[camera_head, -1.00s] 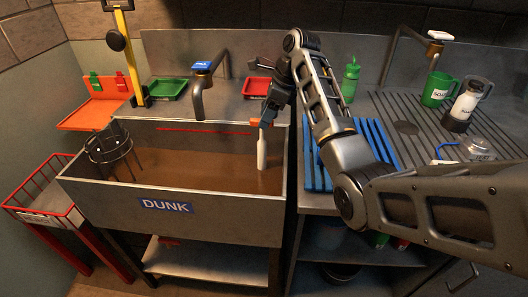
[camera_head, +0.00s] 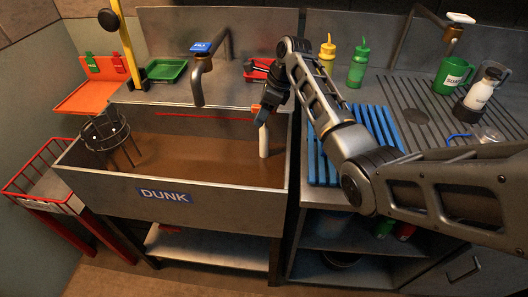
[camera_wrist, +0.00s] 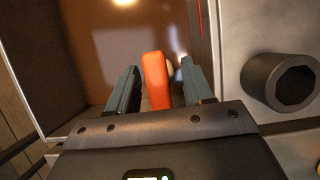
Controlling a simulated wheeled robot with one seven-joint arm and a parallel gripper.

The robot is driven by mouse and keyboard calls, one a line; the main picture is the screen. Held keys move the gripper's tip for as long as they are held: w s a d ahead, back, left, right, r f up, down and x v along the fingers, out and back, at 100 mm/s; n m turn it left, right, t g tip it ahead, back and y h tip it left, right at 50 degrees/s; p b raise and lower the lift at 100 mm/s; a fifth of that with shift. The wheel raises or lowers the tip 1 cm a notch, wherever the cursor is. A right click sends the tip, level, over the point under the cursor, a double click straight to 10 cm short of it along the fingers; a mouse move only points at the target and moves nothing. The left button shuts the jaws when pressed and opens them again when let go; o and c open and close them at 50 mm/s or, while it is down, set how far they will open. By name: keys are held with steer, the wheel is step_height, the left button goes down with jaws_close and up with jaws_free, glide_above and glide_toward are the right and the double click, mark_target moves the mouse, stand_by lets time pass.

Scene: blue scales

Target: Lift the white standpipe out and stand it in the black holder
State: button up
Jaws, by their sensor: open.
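The white standpipe (camera_head: 263,141) stands upright in the brown water near the right end of the DUNK sink (camera_head: 170,193); its lower end is hidden by the water. Its orange top (camera_head: 256,108) shows in the wrist view (camera_wrist: 156,78) between the two fingers of my gripper (camera_wrist: 159,88). The fingers are open, with a gap on both sides of the orange part. In the head view my gripper (camera_head: 264,113) is at the pipe's top. The black holder (camera_wrist: 282,82), a hollow round cup, is on the steel surface right of the gripper in the wrist view.
A wire basket (camera_head: 104,132) hangs at the sink's left end. The tap (camera_head: 197,80) rises behind the sink. The sink's right wall and a blue rack (camera_head: 375,125) lie close to my arm. The sink's middle is clear.

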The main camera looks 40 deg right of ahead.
steer(key=shift+f, duration=0.1)
jaws_close()
stand_by(0.4)
stand_by(1.0)
